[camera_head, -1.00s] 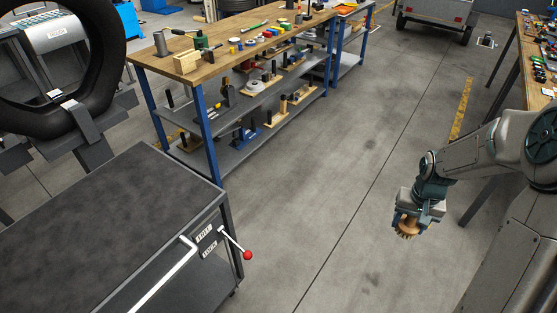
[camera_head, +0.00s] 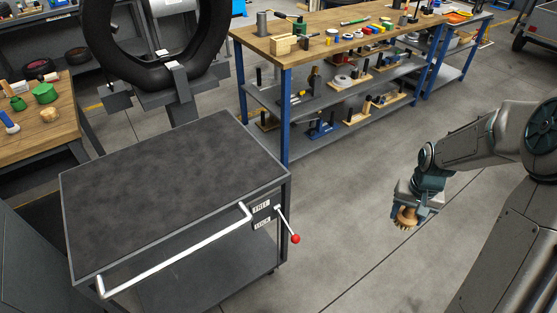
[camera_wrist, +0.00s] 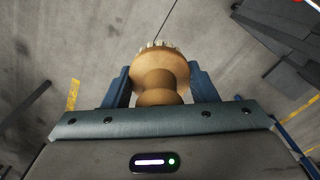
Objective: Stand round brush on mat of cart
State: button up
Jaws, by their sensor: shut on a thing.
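The round brush (camera_head: 406,217) has a wooden body with pale bristles. My gripper (camera_head: 408,208) is shut on it and holds it over open floor, to the right of the cart. In the wrist view the brush (camera_wrist: 160,75) sits between the two blue fingers, with the bristles at the far end. In the head view the bristles point down. The cart's mat (camera_head: 170,190) is dark grey and bare on top of the cart (camera_head: 283,182). A gap of floor lies between cart and brush.
The cart has a white push handle (camera_head: 180,255) and a red-knobbed lever (camera_head: 295,239) on the side nearest my arm. A blue-legged workbench (camera_head: 340,50) with tools stands behind. A tyre (camera_head: 100,45) on a stand is behind the cart. Another wooden bench (camera_head: 45,138) is at left.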

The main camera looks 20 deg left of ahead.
aim_at(176, 190)
jog(key=u, duration=1.45)
